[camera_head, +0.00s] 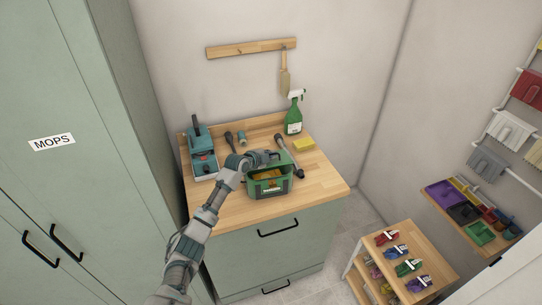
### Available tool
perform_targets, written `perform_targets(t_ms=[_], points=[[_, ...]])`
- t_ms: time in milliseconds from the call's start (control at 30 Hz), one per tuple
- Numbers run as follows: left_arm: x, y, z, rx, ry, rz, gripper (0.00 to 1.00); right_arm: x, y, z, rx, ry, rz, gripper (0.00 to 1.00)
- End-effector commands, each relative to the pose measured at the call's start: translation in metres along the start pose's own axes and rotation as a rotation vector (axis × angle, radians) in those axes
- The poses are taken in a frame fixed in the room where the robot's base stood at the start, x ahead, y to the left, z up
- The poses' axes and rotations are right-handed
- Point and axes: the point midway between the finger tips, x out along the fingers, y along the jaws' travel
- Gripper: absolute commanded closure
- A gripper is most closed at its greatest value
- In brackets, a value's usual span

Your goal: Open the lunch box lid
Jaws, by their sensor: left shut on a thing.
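The green lunch box (269,187) sits on the wooden top of the cabinet, near the middle of the front part. Its top is open, and something yellow-brown shows inside. The lunch box lid (287,158) appears raised at the back of the box, partly hidden by my gripper. My left arm reaches up from the bottom of the view. My left gripper (268,158) is at the lid, above the back rim of the box, and is shut on it. The fingertips are small and hard to make out. My right gripper is not in view.
A teal power tool (201,152) stands to the left. A green spray bottle (293,117) and a yellow sponge (304,145) are at the back right. A dark-handled tool (290,159) lies close right of the box. The wooden top (322,182) is clear at the front right.

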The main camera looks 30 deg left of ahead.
Motion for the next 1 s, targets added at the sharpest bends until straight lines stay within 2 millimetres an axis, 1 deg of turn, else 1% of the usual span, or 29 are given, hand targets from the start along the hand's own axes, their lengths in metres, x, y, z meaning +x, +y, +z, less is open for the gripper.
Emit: perform_targets(t_ms=[267,300,333,533,667,1000], points=[[0.000,0.000,0.001,0.001,-0.001,-0.001,1.00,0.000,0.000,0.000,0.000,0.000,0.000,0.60],[0.000,0.000,0.001,0.001,-0.001,-0.001,0.81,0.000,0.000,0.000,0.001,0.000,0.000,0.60],[0.000,0.000,0.001,0.001,-0.001,-0.001,0.79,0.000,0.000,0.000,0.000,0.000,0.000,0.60],[0.000,0.000,0.000,0.001,-0.001,-0.001,0.79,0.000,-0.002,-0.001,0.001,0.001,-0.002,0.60],[-0.004,-0.001,0.000,0.002,-0.001,-0.002,0.79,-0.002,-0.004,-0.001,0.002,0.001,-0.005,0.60],[-0.030,0.000,-0.001,0.002,-0.001,-0.001,0.79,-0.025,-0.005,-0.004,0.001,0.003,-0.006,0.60]])
